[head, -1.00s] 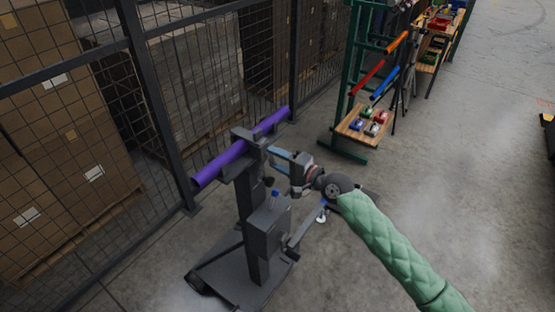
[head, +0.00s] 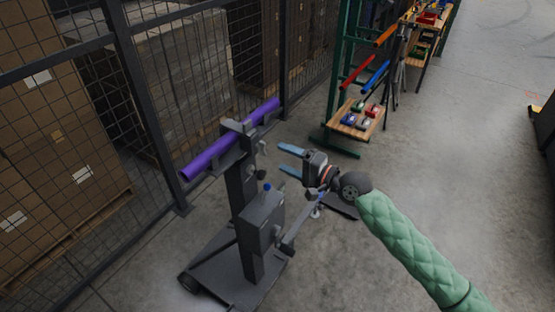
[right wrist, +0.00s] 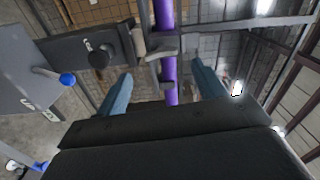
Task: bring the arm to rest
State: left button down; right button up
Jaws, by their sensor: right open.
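My right gripper (head: 287,160) comes in from the right on an arm in a green quilted sleeve (head: 405,235). Its two blue fingers are apart with nothing between them. It is just right of a grey wheeled stand (head: 262,235) and clear of the purple tube (head: 215,145). The tube lies across the top of the stand in its holder. In the right wrist view the purple tube (right wrist: 169,80) shows beyond and between the open fingers (right wrist: 163,92). My left gripper is not in view.
A wire mesh fence with a dark post (head: 140,90) stands at the left, with stacked boxes (head: 50,130) behind it. A green rack with coloured tubes and a wooden shelf of small bins (head: 360,120) stands at the back. The concrete floor (head: 450,180) at the right is clear.

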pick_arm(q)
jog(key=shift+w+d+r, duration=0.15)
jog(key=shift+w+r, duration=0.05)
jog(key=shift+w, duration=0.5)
pick_arm(e)
jog(key=shift+s+d, duration=0.45)
jog(key=shift+d, duration=0.1)
